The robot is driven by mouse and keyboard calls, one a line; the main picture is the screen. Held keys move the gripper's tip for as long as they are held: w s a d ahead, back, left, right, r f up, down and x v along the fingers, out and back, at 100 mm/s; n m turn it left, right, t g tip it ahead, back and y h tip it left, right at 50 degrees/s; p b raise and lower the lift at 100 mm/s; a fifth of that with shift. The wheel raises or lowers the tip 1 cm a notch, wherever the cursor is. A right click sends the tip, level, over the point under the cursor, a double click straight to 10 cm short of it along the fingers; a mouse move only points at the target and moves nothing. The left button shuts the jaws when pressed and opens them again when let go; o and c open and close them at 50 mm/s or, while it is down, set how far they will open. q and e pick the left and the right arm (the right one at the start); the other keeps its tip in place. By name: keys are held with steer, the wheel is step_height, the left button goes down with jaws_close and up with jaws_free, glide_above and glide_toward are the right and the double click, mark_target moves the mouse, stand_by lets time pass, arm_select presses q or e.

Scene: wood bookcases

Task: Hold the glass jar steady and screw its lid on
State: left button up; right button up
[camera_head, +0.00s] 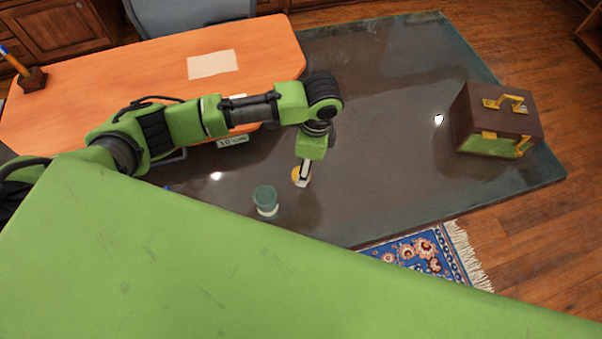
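A small teal glass jar (265,197) with a pale base stands on the dark glossy table, left of my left gripper. A round golden-yellow lid (295,175) is at the fingertips of my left gripper (303,178), to the upper right of the jar and apart from it. The gripper points down and partly covers the lid. I cannot tell whether its fingers are closed on the lid or only over it. My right gripper is not in view.
A brown and green case (495,121) with yellow handles stands at the table's right end. An orange wooden desktop (110,85) holds a paper sheet (212,64) and a pencil holder (32,80). A small sign (232,141) is near its front edge. The dark table's middle (390,150) is clear.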

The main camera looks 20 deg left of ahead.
arm_select(q)
steer(key=shift+w+a+f+p, duration=0.1)
steer(key=shift+f+p, duration=0.15)
steer(key=shift+f, duration=0.6)
steer(key=shift+a+f+p, duration=0.15)
steer(key=shift+f+p, duration=0.1)
steer(key=shift+f, duration=0.6)
steer(key=shift+w+a+f+p, duration=0.1)
steer(key=shift+f+p, duration=0.15)
steer(key=shift+f, duration=0.6)
steer(key=c, duration=1.1)
